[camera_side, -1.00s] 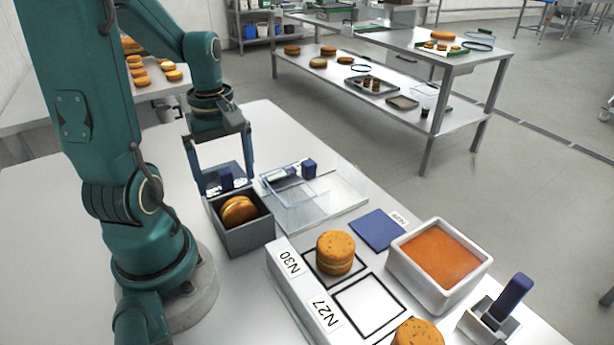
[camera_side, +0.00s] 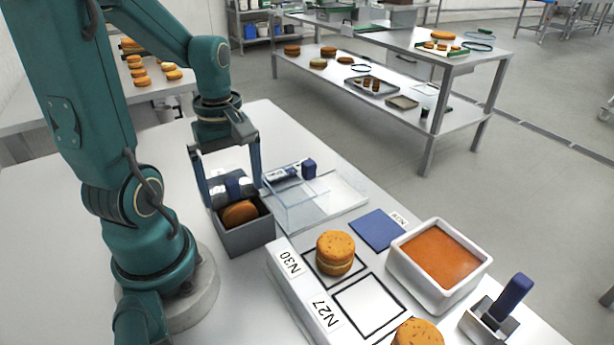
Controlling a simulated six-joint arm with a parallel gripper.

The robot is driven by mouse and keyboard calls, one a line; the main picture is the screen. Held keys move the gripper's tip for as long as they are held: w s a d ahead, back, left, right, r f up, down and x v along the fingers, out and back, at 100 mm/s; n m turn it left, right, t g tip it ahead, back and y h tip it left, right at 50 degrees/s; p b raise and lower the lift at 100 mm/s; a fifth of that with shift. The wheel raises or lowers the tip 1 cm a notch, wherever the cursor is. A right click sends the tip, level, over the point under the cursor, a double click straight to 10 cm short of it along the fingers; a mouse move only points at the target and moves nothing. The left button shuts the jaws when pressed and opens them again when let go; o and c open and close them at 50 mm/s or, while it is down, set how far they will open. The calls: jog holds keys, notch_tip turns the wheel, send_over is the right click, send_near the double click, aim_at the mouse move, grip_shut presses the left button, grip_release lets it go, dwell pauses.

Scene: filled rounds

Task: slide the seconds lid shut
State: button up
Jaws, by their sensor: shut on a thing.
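The seconds box, a grey open-topped box (camera_side: 247,238), stands beside my arm's base. A filled round (camera_side: 240,212) lies in it, and its front part shows through the opening. My gripper (camera_side: 231,192) is over the back of the box, with one finger on each side of the lid. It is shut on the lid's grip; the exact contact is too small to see.
A blue pad (camera_side: 378,230), a white tub (camera_side: 437,260) of orange filling and a blue-handled tool (camera_side: 510,297) are further right.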

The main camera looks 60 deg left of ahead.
jog(key=shift+d+f, duration=0.15)
jog(key=shift+d, duration=0.75)
jog(key=shift+d+f, duration=0.2)
jog(key=shift+d, duration=0.75)
jog(key=shift+d+f, duration=0.15)
jog(key=shift+d, duration=0.75)
jog(key=o, duration=0.5)
notch_tip(320, 180, up, 7)
